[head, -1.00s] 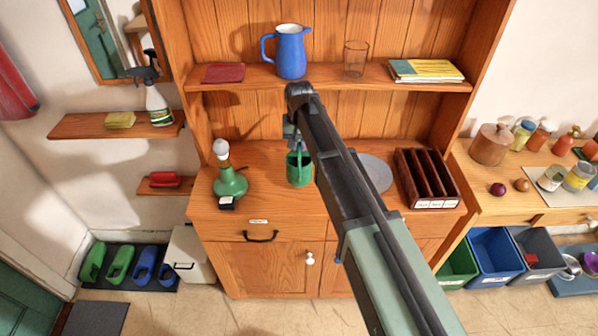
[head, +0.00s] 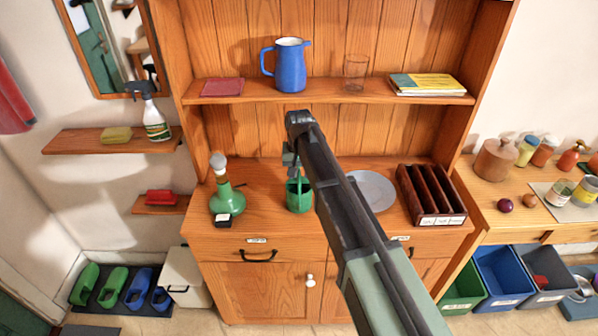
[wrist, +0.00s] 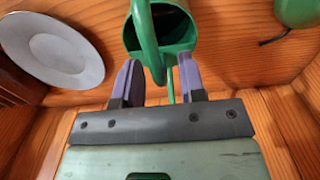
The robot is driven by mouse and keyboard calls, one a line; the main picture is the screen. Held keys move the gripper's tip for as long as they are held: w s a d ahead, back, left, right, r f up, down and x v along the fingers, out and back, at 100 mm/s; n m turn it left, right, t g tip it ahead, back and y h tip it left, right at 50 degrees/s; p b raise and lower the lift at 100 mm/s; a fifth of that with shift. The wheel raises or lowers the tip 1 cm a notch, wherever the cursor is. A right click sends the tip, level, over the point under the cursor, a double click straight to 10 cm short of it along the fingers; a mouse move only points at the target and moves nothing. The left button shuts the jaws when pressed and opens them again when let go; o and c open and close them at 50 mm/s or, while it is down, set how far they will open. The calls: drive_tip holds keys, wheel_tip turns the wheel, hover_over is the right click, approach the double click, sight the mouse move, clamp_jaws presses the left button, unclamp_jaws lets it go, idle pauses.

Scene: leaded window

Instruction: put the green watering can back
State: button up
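The green watering can (head: 299,196) is upright at the middle of the dresser counter (head: 268,222), between the green lamp and the grey plate. Whether its base touches the counter is hard to tell. My gripper (head: 291,158) is above it, partly hidden behind my own arm. In the wrist view the can (wrist: 178,28) is straight ahead, with its green handle between the two fingers of my gripper (wrist: 160,72).
The grey plate (head: 374,190) and a dark slotted rack (head: 432,196) are to the right. A shelf (head: 330,99) with a blue jug (head: 290,66) and a glass (head: 355,73) hangs above.

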wheel_tip(320, 180, up, 13)
drive_tip(key=p, duration=1.3)
drive_tip(key=s+d, duration=2)
drive_tip(key=s, duration=0.5)
wheel_tip(320, 180, down, 10)
drive_tip(key=b, duration=1)
drive_tip(key=shift+d+m, duration=0.2)
drive_tip(key=shift+m, duration=0.1)
drive_tip(key=shift+s, duration=0.1)
